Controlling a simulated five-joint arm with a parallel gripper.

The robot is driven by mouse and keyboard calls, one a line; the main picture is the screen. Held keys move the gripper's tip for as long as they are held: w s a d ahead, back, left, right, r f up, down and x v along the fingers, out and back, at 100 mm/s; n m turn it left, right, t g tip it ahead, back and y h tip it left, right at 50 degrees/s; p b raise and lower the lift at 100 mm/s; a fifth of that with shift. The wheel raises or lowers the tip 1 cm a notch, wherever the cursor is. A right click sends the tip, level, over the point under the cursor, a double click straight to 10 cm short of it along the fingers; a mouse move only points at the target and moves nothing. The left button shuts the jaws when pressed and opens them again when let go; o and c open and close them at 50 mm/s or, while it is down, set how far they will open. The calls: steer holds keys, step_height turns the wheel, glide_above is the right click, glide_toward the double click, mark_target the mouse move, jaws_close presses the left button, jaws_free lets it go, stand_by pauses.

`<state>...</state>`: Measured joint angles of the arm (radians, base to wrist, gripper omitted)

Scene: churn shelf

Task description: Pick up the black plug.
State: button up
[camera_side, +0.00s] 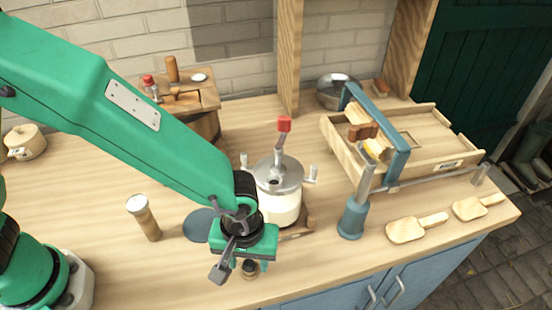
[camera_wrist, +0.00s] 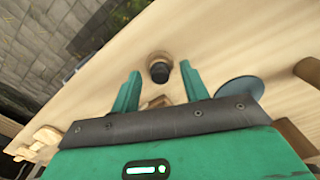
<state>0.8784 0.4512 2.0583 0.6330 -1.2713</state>
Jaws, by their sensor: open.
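The black plug (camera_wrist: 160,72) shows in the wrist view as a dark round piece in a small brown wooden ring or holder (camera_wrist: 158,58), just beyond my fingertips. My gripper (camera_wrist: 161,76) is open, with one green finger on each side of the line to the plug. Nothing is between the fingers except bare table and part of a wooden piece below. In the side view the plug (camera_side: 249,267) is a small dark shape on the table near the front edge, under my gripper (camera_side: 248,262), which partly hides it.
A white churn with a metal lid (camera_side: 279,178) and red-tipped handle stands close behind my gripper. A blue-grey disc (camera_side: 198,226) lies to its left, beside a wooden-and-metal cylinder (camera_side: 144,217). A blue pump-like post (camera_side: 352,220) and wooden paddles (camera_side: 416,228) are to the right.

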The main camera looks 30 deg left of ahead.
steer(key=shift+f, duration=0.15)
steer(key=shift+c, duration=0.5)
jaws_close()
